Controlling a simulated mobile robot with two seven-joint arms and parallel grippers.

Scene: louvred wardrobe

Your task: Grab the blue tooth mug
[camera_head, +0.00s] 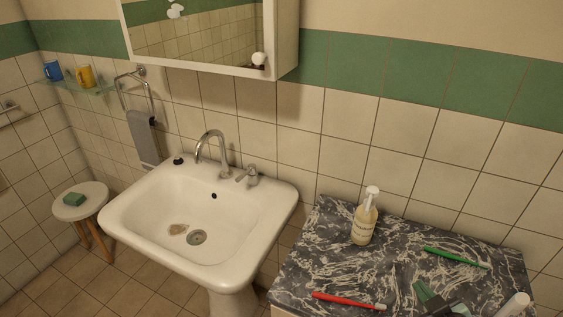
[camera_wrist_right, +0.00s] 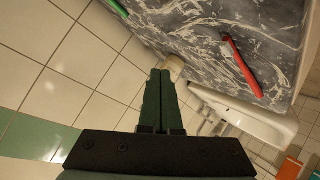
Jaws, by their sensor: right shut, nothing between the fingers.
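The blue tooth mug (camera_head: 54,70) stands on a small glass shelf (camera_head: 103,90) on the wall at the far left of the head view. My right gripper (camera_head: 428,292) is low at the right of the head view, over the marbled counter and far from the mug. In the right wrist view its two green fingers (camera_wrist_right: 160,74) are together, with nothing between them. My left gripper is in neither view.
The marbled counter (camera_head: 318,258) holds a soap dispenser (camera_head: 364,217), a red toothbrush (camera_head: 345,301), a green toothbrush (camera_head: 456,257) and a white cylindrical thing (camera_head: 514,304). The sink (camera_head: 130,213) stands between counter and shelf. A stool (camera_head: 92,203) carries a green block (camera_head: 74,199).

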